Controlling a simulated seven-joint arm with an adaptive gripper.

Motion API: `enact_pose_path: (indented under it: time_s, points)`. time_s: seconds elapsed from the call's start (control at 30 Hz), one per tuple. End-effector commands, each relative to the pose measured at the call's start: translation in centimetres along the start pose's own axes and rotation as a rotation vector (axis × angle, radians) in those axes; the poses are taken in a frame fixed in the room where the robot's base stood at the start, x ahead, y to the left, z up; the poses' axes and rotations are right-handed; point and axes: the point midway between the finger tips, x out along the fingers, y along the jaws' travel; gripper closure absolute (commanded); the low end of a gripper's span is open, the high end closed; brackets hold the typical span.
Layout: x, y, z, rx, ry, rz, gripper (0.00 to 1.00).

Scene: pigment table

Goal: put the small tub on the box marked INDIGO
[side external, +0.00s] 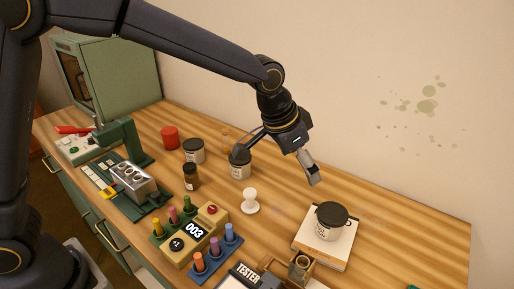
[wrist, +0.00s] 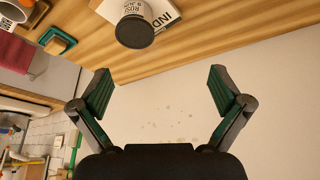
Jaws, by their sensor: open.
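A small tub (side external: 331,222) with a black lid and pale label stands upright on a flat white box (side external: 307,243) at the right of the table. In the wrist view the tub (wrist: 135,30) shows lettering like "ROS" and rests on the box (wrist: 167,17), whose visible letters read "IND". My gripper (side external: 313,177) is in the air, behind and above the tub, apart from it. In the wrist view the gripper (wrist: 160,85) has its fingers spread wide with nothing between them.
Two other black-lidded tubs (side external: 194,151) (side external: 240,164), a dark jar (side external: 191,177) and a white knobbed piece (side external: 250,201) stand left of the box. A tester (side external: 245,276) and a small wooden holder (side external: 299,268) are in front. The table's right end is clear.

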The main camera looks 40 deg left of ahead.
Motion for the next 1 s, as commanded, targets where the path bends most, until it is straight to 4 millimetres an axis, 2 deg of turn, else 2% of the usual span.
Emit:
enact_pose_path:
  time_s: [0.03,0.1,0.17,0.2,0.33,0.4,0.5,0.6,0.73,1.0]
  points:
    - [-3.4,-2.2,1.4,-0.043,0.016,-0.022,0.0]
    - [-7.5,-4.7,4.3,-0.104,0.026,-0.052,0.0]
    - [-10.7,-6.3,7.2,-0.156,0.035,-0.077,0.0]
    - [-12.6,-7.2,9.4,-0.191,0.041,-0.094,0.0]
    - [-17.0,-8.8,16.6,-0.301,0.059,-0.145,0.0]
    - [-18.3,-8.9,20.1,-0.351,0.066,-0.168,0.0]
    - [-19.1,-8.8,23.9,-0.406,0.075,-0.192,0.0]
    - [-19.3,-8.5,26.3,-0.44,0.079,-0.206,0.0]
    - [-19.3,-8.3,27.4,-0.455,0.08,-0.213,0.0]
    - [-19.3,-8.3,27.4,-0.455,0.08,-0.212,0.0]
